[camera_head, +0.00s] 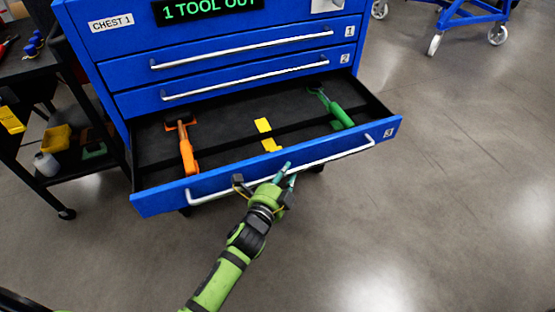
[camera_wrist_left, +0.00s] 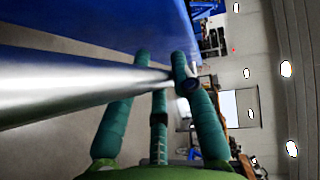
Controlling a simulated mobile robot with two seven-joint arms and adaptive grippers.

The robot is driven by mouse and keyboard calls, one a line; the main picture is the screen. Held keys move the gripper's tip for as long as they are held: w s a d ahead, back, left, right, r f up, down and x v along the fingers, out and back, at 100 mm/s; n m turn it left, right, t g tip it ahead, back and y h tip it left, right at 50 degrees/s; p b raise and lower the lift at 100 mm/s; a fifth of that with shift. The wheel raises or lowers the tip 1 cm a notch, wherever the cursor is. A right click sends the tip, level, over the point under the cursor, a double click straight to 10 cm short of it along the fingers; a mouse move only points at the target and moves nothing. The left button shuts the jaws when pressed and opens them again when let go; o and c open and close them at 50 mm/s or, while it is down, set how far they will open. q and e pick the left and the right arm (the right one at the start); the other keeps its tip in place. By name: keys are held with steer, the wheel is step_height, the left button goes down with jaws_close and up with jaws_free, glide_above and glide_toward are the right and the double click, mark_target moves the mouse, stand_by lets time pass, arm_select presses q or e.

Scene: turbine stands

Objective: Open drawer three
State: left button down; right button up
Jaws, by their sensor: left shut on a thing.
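The blue tool chest (camera_head: 110,52) is labelled CHEST 1. Its bottom drawer, drawer three (camera_head: 160,200), is pulled out and shows its dark inside. My left gripper (camera_head: 284,174) is shut on the drawer's long silver handle (camera_head: 335,157), left of the handle's right end. In the left wrist view the handle (camera_wrist_left: 70,85) runs between the teal fingers of the gripper (camera_wrist_left: 160,75). In the drawer lie an orange-handled tool (camera_head: 187,152), a green-handled tool (camera_head: 340,115) and yellow pieces (camera_head: 266,132). My right gripper is in neither view.
Drawers one (camera_head: 230,50) and two (camera_head: 230,82) are shut above. A display (camera_head: 208,9) reads 1 TOOL OUT. A dark cart (camera_head: 70,180) with a yellow bin stands at the left. A blue wheeled stand (camera_head: 470,18) is at the back right. The floor in front and right is clear.

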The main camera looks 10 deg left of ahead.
arm_select(q)
steer(key=shift+s+d, duration=0.55)
steer(key=shift+s, duration=0.3)
steer(key=c, duration=1)
jaws_free()
steer(key=shift+c, duration=0.2)
steer(key=shift+s, duration=0.1)
steer(key=v, duration=1.1)
steer(key=shift+s, duration=0.45)
